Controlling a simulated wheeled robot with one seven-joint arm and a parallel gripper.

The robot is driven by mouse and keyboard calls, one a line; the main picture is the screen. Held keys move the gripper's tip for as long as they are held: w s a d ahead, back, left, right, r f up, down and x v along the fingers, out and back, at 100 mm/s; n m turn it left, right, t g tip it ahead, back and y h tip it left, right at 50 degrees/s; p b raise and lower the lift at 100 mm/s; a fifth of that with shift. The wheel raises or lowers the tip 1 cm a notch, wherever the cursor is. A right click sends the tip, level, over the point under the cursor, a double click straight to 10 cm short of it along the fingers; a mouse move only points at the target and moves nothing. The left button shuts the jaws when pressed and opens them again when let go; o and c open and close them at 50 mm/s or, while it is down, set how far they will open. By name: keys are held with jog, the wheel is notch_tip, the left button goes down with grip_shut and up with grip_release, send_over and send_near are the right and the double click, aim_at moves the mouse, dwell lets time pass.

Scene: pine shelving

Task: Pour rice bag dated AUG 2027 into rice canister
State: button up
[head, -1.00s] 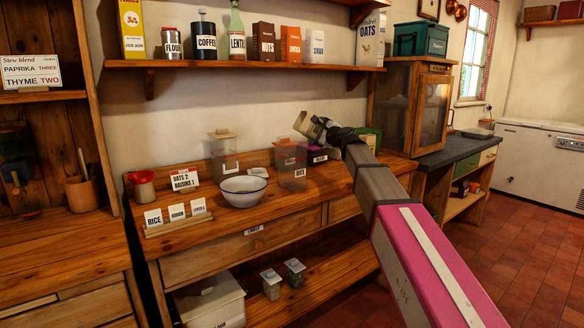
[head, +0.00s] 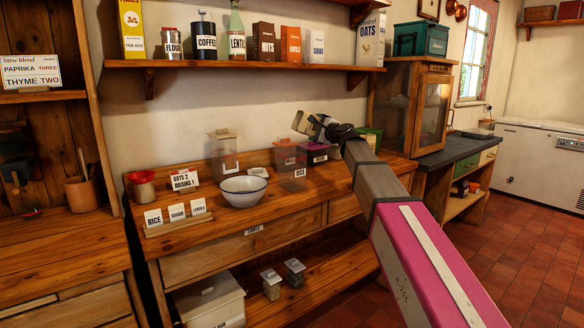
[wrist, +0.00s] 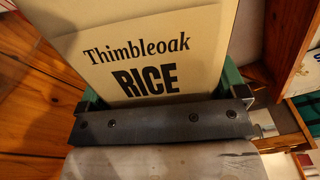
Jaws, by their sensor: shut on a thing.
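In the wrist view a cream rice bag (wrist: 150,45) lettered "Thimbleoak RICE" fills the space between the green-padded fingers of my gripper (wrist: 165,100), which is shut on it. No date shows on the visible face. In the head view my gripper (head: 312,126) is raised above the right part of the workbench, with the bag small and pale at its tip. What is inside the canister is hard to tell.
Label cards (head: 178,212) line the bench's front left. A wall shelf (head: 240,66) with packages runs above. A glazed cabinet (head: 432,115) stands to the right.

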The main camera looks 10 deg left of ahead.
jog(key=shift+r, duration=0.15)
jog(key=shift+s+a+r+n, duration=0.15)
jog(key=shift+r+n, duration=0.4)
jog(key=shift+n, duration=0.05)
jog(key=shift+r, duration=0.1)
jog(key=shift+s+a+r+n, duration=0.1)
jog(key=shift+r+n, duration=0.35)
jog(key=shift+n, duration=0.25)
jog(key=shift+r, duration=0.15)
jog(key=shift+s+a+r+n, duration=0.15)
jog(key=shift+r+n, duration=0.35)
jog(key=shift+n, duration=0.2)
jog(key=shift+s+a+r+n, duration=0.15)
jog(key=shift+r+n, duration=0.4)
jog(key=shift+n, duration=0.15)
